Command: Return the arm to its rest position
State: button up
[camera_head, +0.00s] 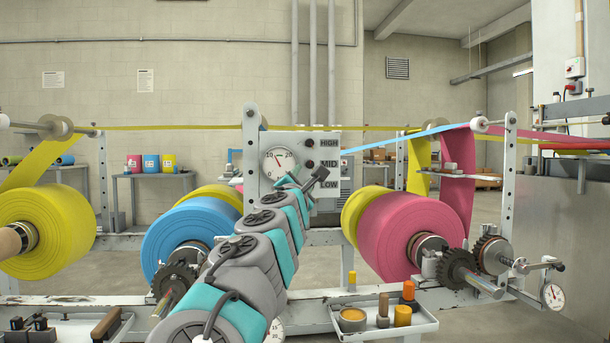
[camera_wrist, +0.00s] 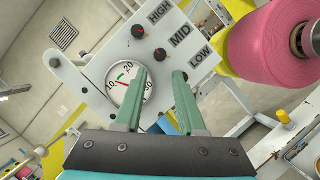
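My arm (camera_head: 245,258) reaches up from the bottom middle of the head view toward a grey control panel (camera_head: 328,140). My gripper (camera_head: 305,184) is in front of the panel's lower part, and its fingertips are small in this view. In the wrist view my gripper (camera_wrist: 162,80) shows two green fingers standing apart with nothing between them. Past the fingers, the panel (camera_wrist: 128,42) carries a round gauge (camera_wrist: 122,78), dark knobs and the labels HIGH, MID and LOW. The left finger overlaps the gauge in the wrist view. I see no contact with the panel.
Large yellow (camera_head: 45,232), blue (camera_head: 190,237) and pink (camera_head: 400,235) rolls flank my arm on a white frame. Gears (camera_head: 458,270) stick out at the right. A tray (camera_head: 385,330) with small containers sits below. Coloured webs stretch across above. The upper middle, before the wall, is open.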

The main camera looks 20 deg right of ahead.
jog(key=shift+s+a+f, duration=0.1)
jog(key=shift+s+a, duration=0.15)
jog(key=shift+s, duration=0.25)
